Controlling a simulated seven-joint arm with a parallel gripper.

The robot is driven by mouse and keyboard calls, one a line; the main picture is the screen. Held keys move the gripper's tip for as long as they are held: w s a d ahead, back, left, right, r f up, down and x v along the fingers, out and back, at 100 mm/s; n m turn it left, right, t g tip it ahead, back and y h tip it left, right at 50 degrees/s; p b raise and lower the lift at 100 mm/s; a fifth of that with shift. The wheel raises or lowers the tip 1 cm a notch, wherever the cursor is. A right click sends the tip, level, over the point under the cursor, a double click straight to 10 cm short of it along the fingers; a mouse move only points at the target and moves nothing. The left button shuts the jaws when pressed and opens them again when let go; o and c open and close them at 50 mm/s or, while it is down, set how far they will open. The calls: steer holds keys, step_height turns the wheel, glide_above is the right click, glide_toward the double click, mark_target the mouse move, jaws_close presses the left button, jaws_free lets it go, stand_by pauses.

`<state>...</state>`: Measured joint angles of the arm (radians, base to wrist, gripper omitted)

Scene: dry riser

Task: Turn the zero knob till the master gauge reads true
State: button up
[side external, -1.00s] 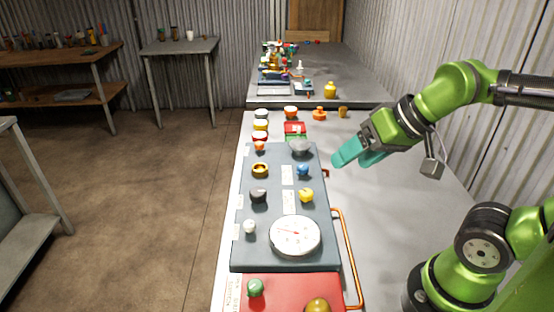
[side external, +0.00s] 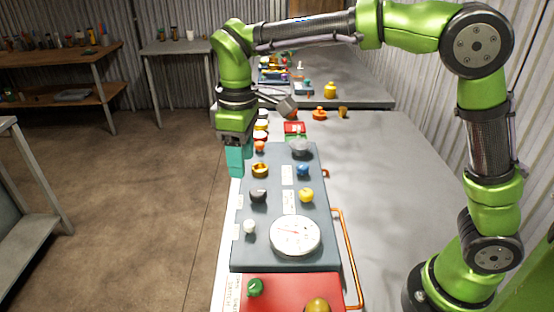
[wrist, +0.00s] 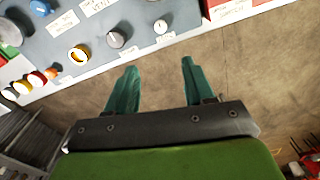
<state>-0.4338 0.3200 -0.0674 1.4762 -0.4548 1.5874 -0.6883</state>
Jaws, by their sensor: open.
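The master gauge (side external: 295,235) is a round white dial with a red needle on the grey-blue panel (side external: 275,258). Its reading is too small to tell. Several knobs sit on the panel: white (side external: 249,227), dark grey (side external: 258,195), gold (side external: 260,170), blue (side external: 303,170) and yellow (side external: 306,195). I cannot read which is the zero knob. The white knob (wrist: 161,26), dark knob (wrist: 116,39) and gold ring-like knob (wrist: 79,55) also show in the wrist view. My gripper (wrist: 155,75) is open and empty, pointing down by the panel's left edge, apart from the knobs.
A red panel (side external: 275,290) with a green knob (side external: 255,288) is nearest the camera. A copper pipe (side external: 347,258) runs along the grey panel's right side. Small coloured caps line the bench behind.

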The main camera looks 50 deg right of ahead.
glide_toward(249, 223)
steer(key=shift+n, duration=0.3)
step_height(249, 223, down, 8)
steer(key=shift+w+f, duration=0.15)
steer(key=shift+f, duration=0.1)
jaws_close()
